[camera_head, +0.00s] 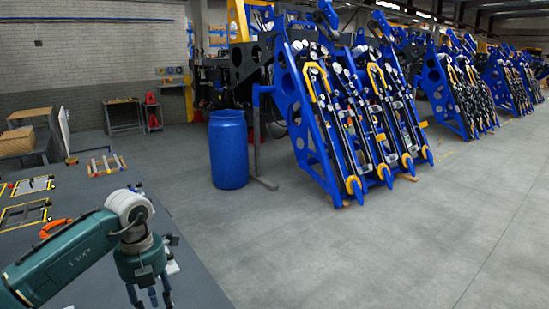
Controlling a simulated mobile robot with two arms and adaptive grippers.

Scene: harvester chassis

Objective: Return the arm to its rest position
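My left arm (62,262), green with a white wrist joint, reaches in from the lower left over the dark table. My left gripper (150,296) hangs from it, pointing down at the bottom edge of the view. Its fingers look spread apart, and I see nothing held between them. The lowest part of the fingers is close to or cut by the frame edge. My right arm and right gripper are not in view.
The grey table (190,275) holds framed trays (24,214), an orange-handled item (54,228) and a small rack (105,165). A blue barrel (228,150) and blue harvester frames (305,115) stand beyond. The floor (370,250) at right is clear.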

